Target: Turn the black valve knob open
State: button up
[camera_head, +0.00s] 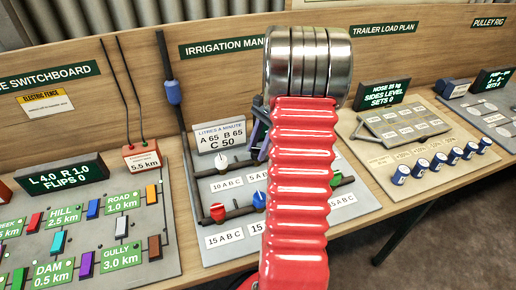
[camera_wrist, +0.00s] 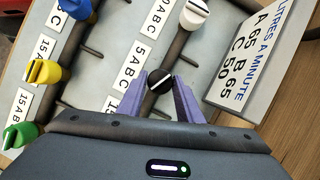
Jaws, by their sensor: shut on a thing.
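The black valve knob (camera_wrist: 160,81), with a pale stripe across its top, sits on a dark pipe of the irrigation board. In the wrist view my gripper (camera_wrist: 161,90) has its two purple fingers on either side of the knob, shut on it. The pale stripe runs slantwise between the fingers. In the head view my red arm hides the knob and most of my gripper (camera_head: 259,135). The sign (camera_head: 220,138) reads A 65, B 65, C 50 litres a minute.
Close by stand a white knob (camera_wrist: 195,13), a blue knob (camera_wrist: 75,8), a yellow knob (camera_wrist: 43,71) and a green knob (camera_wrist: 19,135). A red knob (camera_head: 217,212) shows in the head view. The switchboard (camera_head: 100,255) lies left, the trailer load board (camera_head: 385,160) right.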

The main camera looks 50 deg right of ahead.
jog(key=n, duration=0.1)
jog(key=n+g, duration=0.1)
jog(key=n, duration=0.1)
jog(key=n+g, duration=0.1)
jog(key=n, duration=0.1)
jog(key=shift+w+d, duration=0.1)
jog(key=shift+w, duration=0.15)
dwell(0.4)
jog(key=o, duration=1)
jog(key=shift+r, duration=0.1)
jog(key=v, duration=1.3)
jog(key=shift+w+r, duration=0.15)
jog(key=shift+r, duration=0.1)
